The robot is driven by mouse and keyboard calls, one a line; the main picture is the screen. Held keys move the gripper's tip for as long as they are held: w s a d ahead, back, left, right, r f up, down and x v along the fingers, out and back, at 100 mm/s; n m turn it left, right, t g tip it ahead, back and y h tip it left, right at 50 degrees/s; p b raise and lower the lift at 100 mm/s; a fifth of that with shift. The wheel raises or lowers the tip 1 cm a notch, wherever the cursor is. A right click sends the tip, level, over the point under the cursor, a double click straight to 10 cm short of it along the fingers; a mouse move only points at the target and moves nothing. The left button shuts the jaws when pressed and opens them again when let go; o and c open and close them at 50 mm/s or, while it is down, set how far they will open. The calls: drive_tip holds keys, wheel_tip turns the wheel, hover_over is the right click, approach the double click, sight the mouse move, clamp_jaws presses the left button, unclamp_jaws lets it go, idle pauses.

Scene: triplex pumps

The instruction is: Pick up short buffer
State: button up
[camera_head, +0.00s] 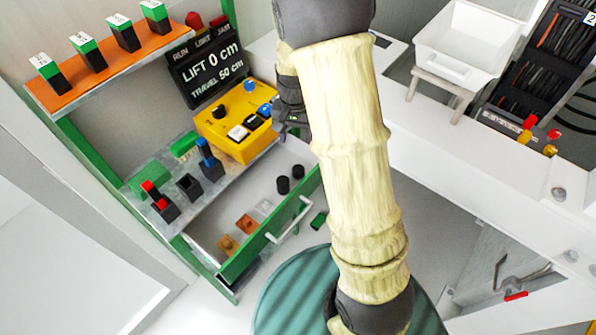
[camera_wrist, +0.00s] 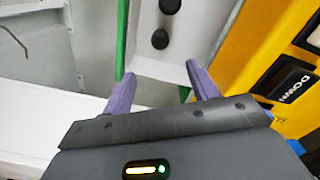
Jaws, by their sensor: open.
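Two small black round pieces, which look like buffers, stand in the open drawer (camera_head: 257,240). One buffer (camera_head: 283,184) is nearer the front left and the other buffer (camera_head: 298,171) is close beside it. I cannot tell for sure which is the short one. In the wrist view the same pair shows as an upper buffer (camera_wrist: 170,5) and a lower buffer (camera_wrist: 160,39), beyond the fingertips. My gripper (camera_wrist: 161,69) is open and empty, its purple fingers apart. In the head view my arm hides most of the gripper, beside the yellow control box.
The yellow control box (camera_head: 232,127) with buttons is close to my gripper's right in the wrist view (camera_wrist: 240,72). The drawer also holds orange and clear pieces. A shelf (camera_head: 215,178) with black holders is above. A white bin (camera_head: 466,42) stands at the back right.

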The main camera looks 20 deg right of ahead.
hover_over(298, 167)
wheel_tip(298, 167, down, 8)
drive_tip(key=shift+f, duration=0.15)
drive_tip(key=shift+s+f+p, duration=0.1)
drive_tip(key=shift+f+p, duration=0.25)
drive_tip(key=shift+f, duration=2.25)
drive_tip(key=c, duration=1.1)
drive_tip(key=shift+r, duration=0.1)
wheel_tip(298, 167, up, 10)
drive_tip(key=shift+f, duration=0.1)
